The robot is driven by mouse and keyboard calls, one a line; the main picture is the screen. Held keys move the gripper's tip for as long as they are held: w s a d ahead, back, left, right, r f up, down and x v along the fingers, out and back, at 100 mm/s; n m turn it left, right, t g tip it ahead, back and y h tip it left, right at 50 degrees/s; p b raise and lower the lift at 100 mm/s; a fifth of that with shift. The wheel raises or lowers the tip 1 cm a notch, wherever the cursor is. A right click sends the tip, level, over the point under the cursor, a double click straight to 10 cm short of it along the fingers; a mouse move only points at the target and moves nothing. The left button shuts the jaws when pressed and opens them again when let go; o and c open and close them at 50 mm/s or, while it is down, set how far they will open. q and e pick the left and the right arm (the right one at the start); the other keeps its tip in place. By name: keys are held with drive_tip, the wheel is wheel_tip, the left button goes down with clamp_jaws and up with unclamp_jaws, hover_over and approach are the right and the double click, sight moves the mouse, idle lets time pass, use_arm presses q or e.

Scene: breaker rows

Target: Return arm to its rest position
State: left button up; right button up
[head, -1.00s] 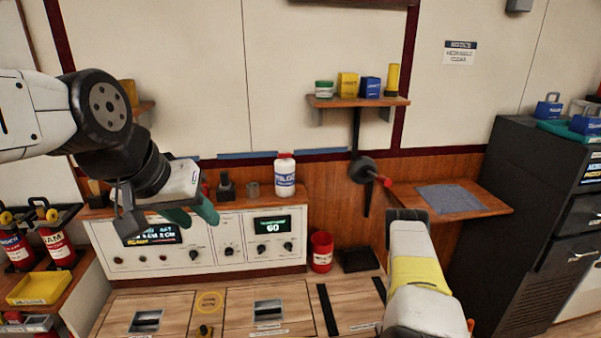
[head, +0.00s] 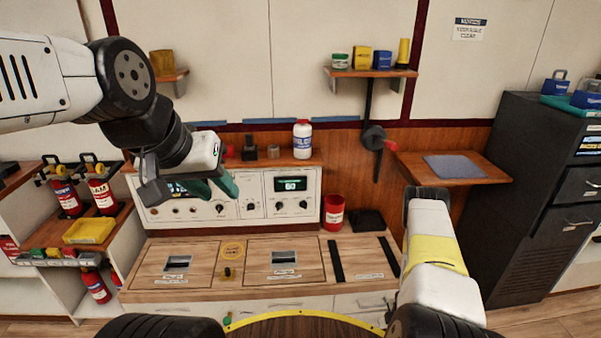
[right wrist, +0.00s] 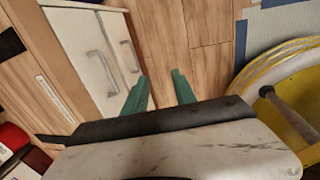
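My left arm enters the head view from the upper left. Its gripper (head: 220,192), with dark green fingers, hangs in front of the white control panel (head: 297,205). The fingers look apart, with nothing between them. My right arm, white with a yellow band, stands at the lower right of the head view; its fingers are hidden there. In the right wrist view, the right gripper (right wrist: 160,92) has its two green fingers apart and empty, over wood-coloured flooring beside white drawer fronts (right wrist: 85,60).
A wooden counter (head: 190,246) with hatches lies ahead, holding a red cup (head: 333,212). A white bottle (head: 302,139) stands on the ledge above the panel. A small side shelf (head: 480,168) and dark cabinet (head: 520,215) are at right. Fire extinguishers (head: 103,193) stand at left.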

drive_tip(key=w+r+m+t+h, duration=0.1)
drive_tip(key=w+r+m, duration=0.2)
drive_tip(key=w+r, duration=0.85)
drive_tip(key=w+r+m+h, duration=0.15)
drive_tip(key=r+m, duration=0.25)
drive_tip(key=r, duration=1.6)
drive_tip(key=a+r+m+t+y, duration=0.1)
drive_tip(key=a+r+m, duration=0.2)
drive_tip(key=r, duration=1.2)
drive_tip(key=s+a+r+m+y, duration=0.1)
drive_tip(key=s+a+r, duration=0.25)
drive_tip(key=r, duration=0.25)
drive_tip(key=s+a+r+m+t, duration=0.1)
drive_tip(key=s+a+r+m, duration=0.1)
drive_tip(key=s+r, duration=0.3)
drive_tip(key=s+a+r+m+y, duration=0.1)
drive_tip(key=s+a+r, duration=0.2)
drive_tip(key=r, duration=0.4)
drive_tip(key=s+a+r+m, duration=0.2)
drive_tip(key=s+a+r, duration=0.1)
drive_tip(key=s, duration=0.6)
drive_tip(key=s+a+r+m+y, duration=0.1)
drive_tip(key=s+a+r, duration=0.3)
drive_tip(key=s, duration=0.5)
drive_tip(key=shift+a+r+m+t, duration=0.25)
drive_tip(key=shift+m+t, duration=0.15)
drive_tip(key=shift+m, duration=0.1)
